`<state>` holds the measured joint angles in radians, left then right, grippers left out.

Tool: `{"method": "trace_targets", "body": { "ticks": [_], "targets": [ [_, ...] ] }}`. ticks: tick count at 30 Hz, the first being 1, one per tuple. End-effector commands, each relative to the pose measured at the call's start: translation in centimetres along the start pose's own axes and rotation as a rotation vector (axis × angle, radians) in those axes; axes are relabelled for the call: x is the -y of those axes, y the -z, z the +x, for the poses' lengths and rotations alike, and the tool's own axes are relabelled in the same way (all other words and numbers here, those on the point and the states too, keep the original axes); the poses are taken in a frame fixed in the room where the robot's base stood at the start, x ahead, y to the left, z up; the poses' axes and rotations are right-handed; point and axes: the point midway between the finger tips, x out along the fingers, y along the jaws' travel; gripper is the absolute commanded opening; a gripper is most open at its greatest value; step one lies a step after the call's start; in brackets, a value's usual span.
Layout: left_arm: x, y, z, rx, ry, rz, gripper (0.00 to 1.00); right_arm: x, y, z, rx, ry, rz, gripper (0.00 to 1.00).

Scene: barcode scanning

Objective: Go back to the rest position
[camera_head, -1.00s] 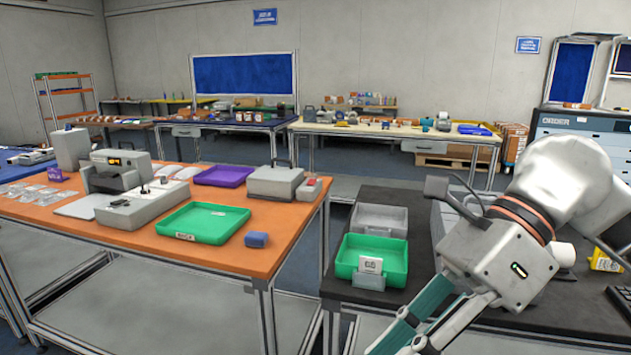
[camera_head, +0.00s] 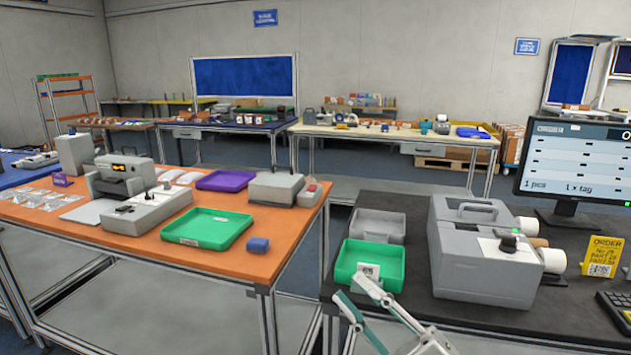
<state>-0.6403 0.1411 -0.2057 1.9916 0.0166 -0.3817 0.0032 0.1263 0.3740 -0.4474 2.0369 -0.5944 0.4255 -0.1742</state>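My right gripper (camera_head: 350,288) shows at the bottom middle of the head view. Its two pale and teal fingers stand apart, and I see nothing between them. Its fingertips overlap the front of the green bin (camera_head: 392,262) on the black table; whether they touch it I cannot tell. A small white label (camera_head: 369,270) shows at the bin's front, partly behind a finger. My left gripper is not in view.
A grey label printer (camera_head: 470,265), a monitor (camera_head: 570,160), a yellow order card (camera_head: 602,256) and a keyboard (camera_head: 618,305) stand at the right. A grey bin (camera_head: 378,225) is behind the green one. The orange table (camera_head: 215,258) holds a green tray (camera_head: 208,228) and machines.

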Motion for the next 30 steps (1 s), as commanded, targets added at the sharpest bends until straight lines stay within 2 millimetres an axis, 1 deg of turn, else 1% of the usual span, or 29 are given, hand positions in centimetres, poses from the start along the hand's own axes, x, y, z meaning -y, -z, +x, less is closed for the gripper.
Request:
{"method": "trace_targets", "body": {
  "ticks": [1, 2, 3, 5, 6, 8, 9, 11, 12, 14, 15, 17, 18, 21, 24, 25, 27, 30],
  "targets": [
    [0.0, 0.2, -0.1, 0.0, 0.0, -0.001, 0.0, 1.4, -2.2, -1.9, 0.112, -0.009, 0.074, 0.24],
    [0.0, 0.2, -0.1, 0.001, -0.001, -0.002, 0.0, 2.2, -3.5, -3.2, 0.178, -0.013, 0.115, 0.24],
    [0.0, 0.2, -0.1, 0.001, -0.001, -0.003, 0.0, 3.4, -5.1, -5.0, 0.266, -0.017, 0.17, 0.24],
    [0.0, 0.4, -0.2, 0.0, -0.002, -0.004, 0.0, 5.5, -7.3, -8.0, 0.396, -0.019, 0.249, 0.24],
    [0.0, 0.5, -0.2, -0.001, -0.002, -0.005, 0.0, 6.8, -8.4, -10.1, 0.476, -0.02, 0.3, 0.24],
    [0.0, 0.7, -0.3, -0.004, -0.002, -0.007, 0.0, 9.0, -9.8, -13.4, 0.593, -0.017, 0.368, 0.24],
    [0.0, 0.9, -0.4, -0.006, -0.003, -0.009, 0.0, 10.5, -10.5, -15.7, 0.67, -0.013, 0.415, 0.24],
    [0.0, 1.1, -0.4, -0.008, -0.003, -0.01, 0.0, 12.7, -11.2, -19.2, 0.78, -0.007, 0.479, 0.24],
    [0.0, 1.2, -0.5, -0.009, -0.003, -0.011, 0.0, 14.2, -11.4, -21.5, 0.85, -0.002, 0.522, 0.24],
    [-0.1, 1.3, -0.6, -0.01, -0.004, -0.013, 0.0, 16.4, -11.4, -25.1, 0.955, 0.008, 0.583, 0.24],
    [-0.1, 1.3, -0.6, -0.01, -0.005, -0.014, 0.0, 17.7, -11.2, -27.4, 1.02, 0.014, 0.621, 0.24],
    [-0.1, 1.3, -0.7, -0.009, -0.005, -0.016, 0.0, 19.6, -10.6, -30.6, 1.111, 0.024, 0.674, 0.24],
    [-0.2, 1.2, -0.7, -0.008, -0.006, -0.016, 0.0, 20.8, -10.2, -32.6, 1.165, 0.031, 0.705, 0.24],
    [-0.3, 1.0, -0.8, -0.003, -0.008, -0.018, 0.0, 23.0, -8.8, -36.5, 1.273, 0.046, 0.767, 0.24],
    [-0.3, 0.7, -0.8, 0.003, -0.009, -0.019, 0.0, 24.3, -7.8, -39.1, 1.342, 0.055, 0.808, 0.24],
    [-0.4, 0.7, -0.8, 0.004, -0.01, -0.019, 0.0, 24.6, -7.6, -39.6, 1.356, 0.057, 0.816, 0.24],
    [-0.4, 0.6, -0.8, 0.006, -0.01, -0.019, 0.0, 25.0, -7.2, -40.3, 1.376, 0.06, 0.829, 0.24],
    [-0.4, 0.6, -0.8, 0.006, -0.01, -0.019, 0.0, 25.1, -7.1, -40.5, 1.381, 0.061, 0.831, 0.24]
  ]
}}
